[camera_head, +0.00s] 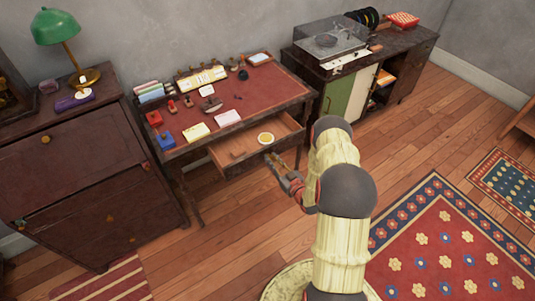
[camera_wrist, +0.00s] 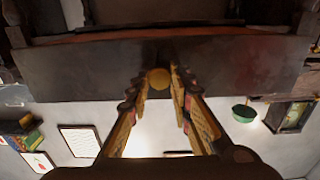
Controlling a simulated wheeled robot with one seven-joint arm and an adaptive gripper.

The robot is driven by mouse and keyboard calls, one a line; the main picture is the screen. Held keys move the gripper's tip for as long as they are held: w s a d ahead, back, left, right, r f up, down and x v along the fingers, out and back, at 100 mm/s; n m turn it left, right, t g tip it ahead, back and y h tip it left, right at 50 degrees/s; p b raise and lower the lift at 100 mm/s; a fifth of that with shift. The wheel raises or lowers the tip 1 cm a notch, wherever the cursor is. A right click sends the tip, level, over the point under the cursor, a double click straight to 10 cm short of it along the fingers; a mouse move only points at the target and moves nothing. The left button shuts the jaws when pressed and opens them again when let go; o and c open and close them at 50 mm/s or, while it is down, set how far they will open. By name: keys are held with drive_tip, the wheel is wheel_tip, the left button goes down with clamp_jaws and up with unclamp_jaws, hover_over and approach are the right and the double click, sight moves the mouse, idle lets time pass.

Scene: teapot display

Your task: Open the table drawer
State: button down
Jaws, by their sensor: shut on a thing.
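The table drawer (camera_head: 232,151) is pulled out from under the red-topped table (camera_head: 262,88); its pale wooden inside shows. In the wrist view its dark front panel (camera_wrist: 235,65) spans the picture, with a round brass knob (camera_wrist: 158,79) near the middle. My gripper (camera_wrist: 160,80) is shut on the knob, one finger on each side. In the head view my gripper (camera_head: 275,160) is at the drawer's front, and the knob is hidden there. A small round yellowish dish (camera_head: 265,138) is in the right part of the drawer.
A dark cabinet (camera_head: 85,185) with a green lamp (camera_head: 56,27) stands left of the table. A sideboard with a record player (camera_head: 328,42) stands to the right. Papers and small items cover the tabletop. Bare wooden floor (camera_head: 235,225) lies before the drawer; a patterned rug (camera_head: 455,245) lies at right.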

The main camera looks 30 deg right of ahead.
drive_tip(key=shift+s, duration=0.4)
drive_tip(key=c, duration=1.6)
unclamp_jaws()
drive_tip(key=shift+s, duration=0.15)
drive_tip(key=s, duration=1.1)
drive_tip(key=shift+s+d, duration=0.2)
drive_tip(key=shift+s, duration=0.15)
